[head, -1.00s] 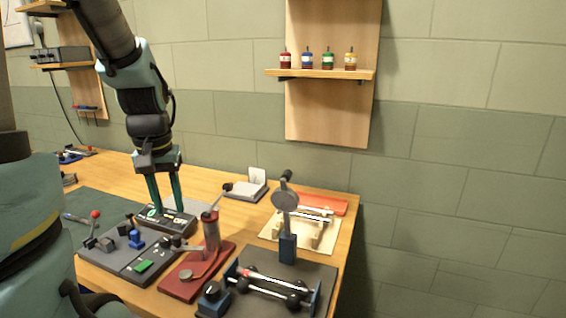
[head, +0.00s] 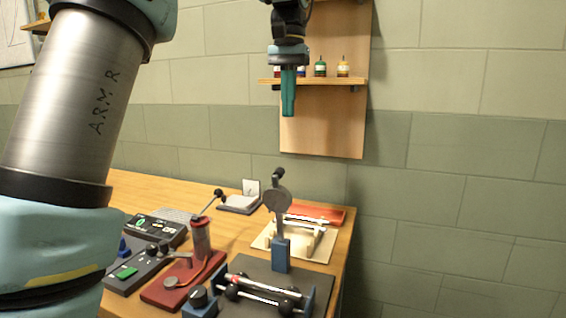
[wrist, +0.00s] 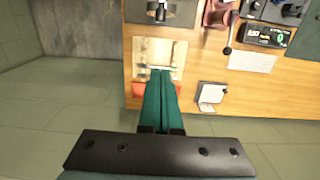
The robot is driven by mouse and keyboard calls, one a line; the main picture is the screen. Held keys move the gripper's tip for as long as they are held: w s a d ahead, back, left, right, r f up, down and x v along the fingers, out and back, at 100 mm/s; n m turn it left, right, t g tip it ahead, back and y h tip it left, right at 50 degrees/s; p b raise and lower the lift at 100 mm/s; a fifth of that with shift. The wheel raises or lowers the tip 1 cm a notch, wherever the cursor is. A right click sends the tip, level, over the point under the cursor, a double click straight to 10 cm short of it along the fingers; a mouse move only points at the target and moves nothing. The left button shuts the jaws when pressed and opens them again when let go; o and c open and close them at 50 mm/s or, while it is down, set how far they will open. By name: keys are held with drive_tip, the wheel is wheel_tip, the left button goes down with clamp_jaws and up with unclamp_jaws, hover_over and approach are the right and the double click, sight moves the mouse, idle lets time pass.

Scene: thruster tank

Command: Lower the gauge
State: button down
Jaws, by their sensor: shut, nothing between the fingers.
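The gauge (head: 277,199) is a round grey disc with a black knob on top. It stands raised, almost upright, on a blue post (head: 281,254) at the back of a dark base plate. In front of the post on that plate lies a rod on rollers (head: 262,292). My gripper (head: 288,112) is shut and empty, pointing down high above the gauge, in front of the wall shelf. In the wrist view its fingers (wrist: 161,76) are together over the cream tray, and the gauge (wrist: 161,12) shows small at the top edge.
A cream tray with wooden blocks (head: 301,240) and a red strip (head: 317,213) sit behind the gauge. A red base with a lever (head: 201,241) and a control panel (head: 155,232) stand to the left. The shelf (head: 305,81) holds small bottles. Right of the bench is open floor.

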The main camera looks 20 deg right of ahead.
drive_tip(key=shift+s+r, duration=0.1)
idle(0.3)
drive_tip(key=s+a+f+p, duration=0.1)
drive_tip(key=s+a+f, duration=0.2)
drive_tip(key=f, duration=0.8)
drive_tip(key=shift+s, duration=0.1)
idle(0.3)
